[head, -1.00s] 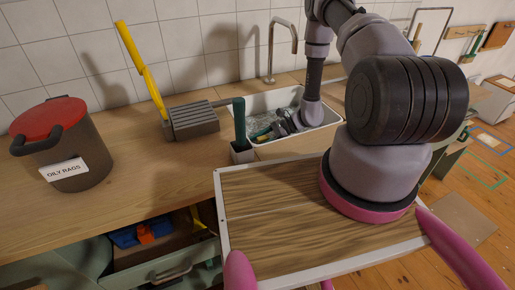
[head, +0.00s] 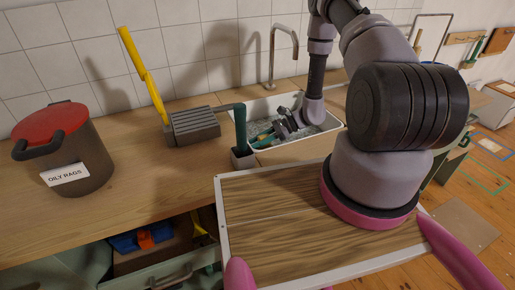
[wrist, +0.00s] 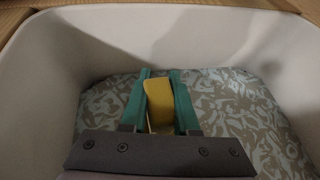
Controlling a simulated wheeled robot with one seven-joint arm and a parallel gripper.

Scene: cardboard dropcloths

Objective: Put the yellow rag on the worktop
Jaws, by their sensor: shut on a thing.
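The yellow rag (wrist: 158,104) shows in the wrist view as a yellow piece between the two teal fingers of my gripper (wrist: 160,98). My gripper is shut on it, inside the white sink basin, over a grey-white patterned bottom. In the head view my gripper (head: 265,137) reaches down into the sink (head: 325,122), and I cannot make out the rag there. The wooden worktop (head: 130,185) runs around the sink, with a bare stretch at the left and front.
A dark bin with a red lid, labelled OILY RAGS (head: 75,150), stands at left. A grey ribbed block (head: 193,125), a yellow bent-handled tool (head: 142,70) and a dark green upright piece (head: 240,128) stand left of the sink. The tap (head: 272,60) rises behind. An open drawer (head: 170,275) is below.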

